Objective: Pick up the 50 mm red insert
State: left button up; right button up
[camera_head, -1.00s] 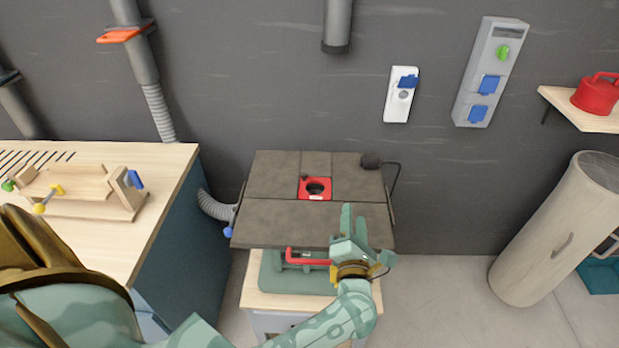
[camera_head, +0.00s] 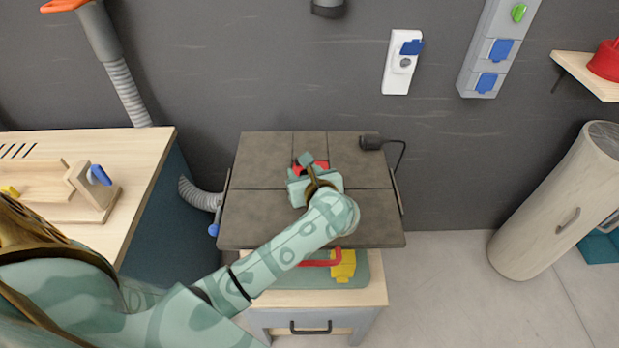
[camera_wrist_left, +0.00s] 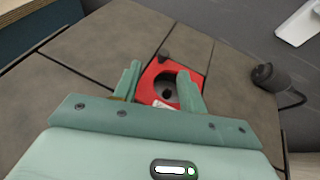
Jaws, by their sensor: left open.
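The red insert (camera_head: 322,165) is a square red plate set in the dark grey tabletop, mostly hidden behind my left gripper in the head view. In the left wrist view the insert (camera_wrist_left: 160,69) shows a round dark hole and a small pale label on its near edge. My left gripper (camera_head: 307,166) is over the tabletop at the insert. In the wrist view its two fingers (camera_wrist_left: 160,72) are apart, one towards each side of the insert, with nothing between them held. I cannot tell how high the fingertips are above it. My right gripper is not in view.
The dark table (camera_head: 260,215) is otherwise mostly clear. A black knob-like part with a cable (camera_head: 371,142) is at its back right. A wooden workbench (camera_head: 130,160) stands left, a pale cylinder (camera_head: 545,215) right. A red handle and yellow part (camera_head: 343,266) show below the tabletop.

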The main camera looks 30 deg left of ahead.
aim_at(297, 168)
pick_arm(q)
jog(key=shift+w+a+f, duration=0.2)
jog(key=shift+w+a, duration=0.2)
jog(key=shift+w, duration=0.05)
jog(key=b+x, duration=0.2)
jog(key=x, duration=0.2)
jog(key=shift+w+d+b, duration=0.1)
jog(key=shift+b, duration=0.3)
jog(key=shift+w+a, duration=0.2)
jog(key=shift+a, duration=0.05)
jog(key=shift+r, duration=0.15)
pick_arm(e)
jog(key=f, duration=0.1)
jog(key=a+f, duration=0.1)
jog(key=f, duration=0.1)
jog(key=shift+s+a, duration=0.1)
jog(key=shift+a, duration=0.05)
pick_arm(q)
grip_shut()
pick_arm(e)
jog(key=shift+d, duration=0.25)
